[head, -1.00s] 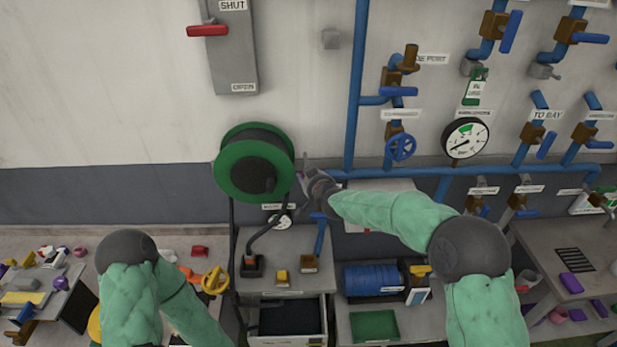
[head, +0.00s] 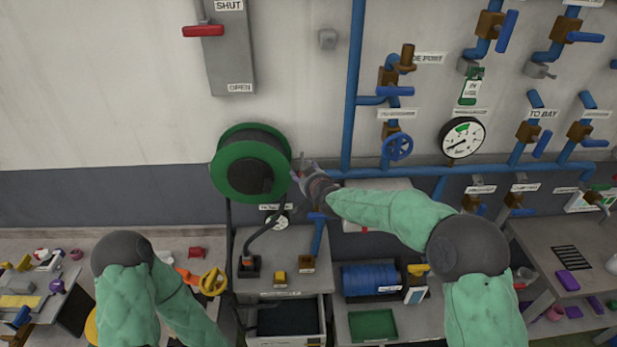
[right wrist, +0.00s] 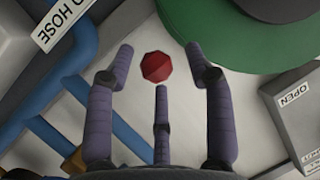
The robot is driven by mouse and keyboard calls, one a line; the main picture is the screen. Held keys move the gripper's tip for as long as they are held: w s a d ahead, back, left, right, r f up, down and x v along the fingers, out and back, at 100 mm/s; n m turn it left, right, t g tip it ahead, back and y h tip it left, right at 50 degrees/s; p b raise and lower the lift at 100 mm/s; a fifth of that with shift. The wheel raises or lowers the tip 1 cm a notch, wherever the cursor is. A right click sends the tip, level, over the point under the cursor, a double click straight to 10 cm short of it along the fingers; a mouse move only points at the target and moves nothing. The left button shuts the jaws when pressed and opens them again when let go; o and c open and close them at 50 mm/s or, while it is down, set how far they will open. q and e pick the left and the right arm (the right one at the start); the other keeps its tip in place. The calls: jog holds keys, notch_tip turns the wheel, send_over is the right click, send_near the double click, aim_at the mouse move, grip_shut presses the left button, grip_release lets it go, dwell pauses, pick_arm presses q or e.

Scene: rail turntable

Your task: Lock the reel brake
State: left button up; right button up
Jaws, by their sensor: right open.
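The reel (head: 232,162) is a green-rimmed drum with a dark centre, mounted on the wall left of the middle in the head view. My right gripper (head: 305,168) is just right of its rim. In the right wrist view the gripper (right wrist: 159,52) is open, with three purple-grey fingers spread around a red faceted knob (right wrist: 157,67). No finger visibly grips the knob. The green reel rim (right wrist: 245,40) fills the upper right there. I cannot make out the knob in the head view. My left gripper is out of view; only its arm shows.
Blue pipes (head: 352,90) with valves and a gauge (head: 462,138) are on the wall to the right. A grey lever panel (head: 229,60) is above the reel.

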jog(key=v, duration=1.1)
jog(key=shift+s+r, duration=0.2)
jog(key=shift+s, duration=0.1)
jog(key=s+d+f+m+g+b, duration=0.15)
jog(key=s+f+b, duration=0.25)
jog(key=f, duration=1)
jog(key=s+d+f+g+h+b, duration=0.1)
jog(key=s+f+g+b, duration=0.3)
jog(key=f, duration=1)
jog(key=s+d+f+g+b, duration=0.1)
jog(key=s+f+b, duration=0.3)
jog(key=f, duration=0.9)
jog(key=s+f+m+g+y+b, duration=0.1)
jog(key=s+f+g+b, duration=0.5)
jog(key=s+f+b, duration=0.6)
jog(key=s+f+m, duration=0.1)
jog(key=s+f, duration=0.9)
jog(key=f, duration=0.4)
jog(key=shift+s+d+f, duration=0.25)
jog(key=shift+s+f, duration=0.05)
jog(key=shift+s, duration=0.05)
jog(key=shift+m, duration=0.25)
